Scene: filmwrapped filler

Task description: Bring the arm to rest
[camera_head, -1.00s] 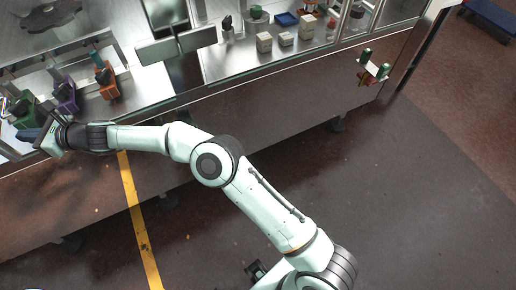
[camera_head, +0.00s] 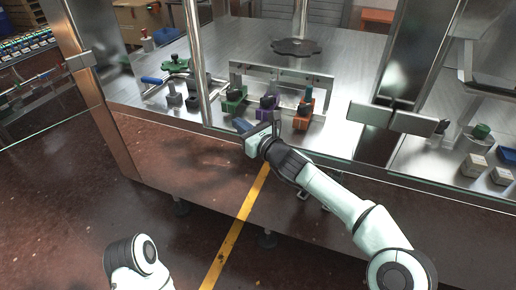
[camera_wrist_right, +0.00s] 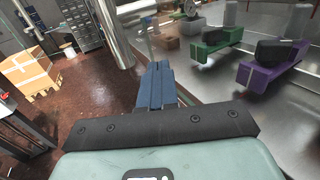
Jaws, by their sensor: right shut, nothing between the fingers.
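My right gripper (camera_head: 243,127) is in front of the machine's steel table (camera_head: 345,135), near its front edge. Its blue fingers (camera_wrist_right: 155,85) are closed together with nothing between them in the right wrist view. A green clamp block (camera_head: 234,98), a purple one (camera_head: 268,110) and an orange one (camera_head: 303,117) stand on the table just beyond the gripper. The green block (camera_wrist_right: 215,45) and the purple block (camera_wrist_right: 273,70) show to the right of the fingers in the wrist view, apart from them. A link of my left arm shows at the bottom left; its gripper is out of view.
Steel posts (camera_head: 198,60) and the table's front edge are close to my right arm. Pale blocks (camera_head: 476,167) sit at the right. The floor along the yellow line (camera_head: 235,230) is clear.

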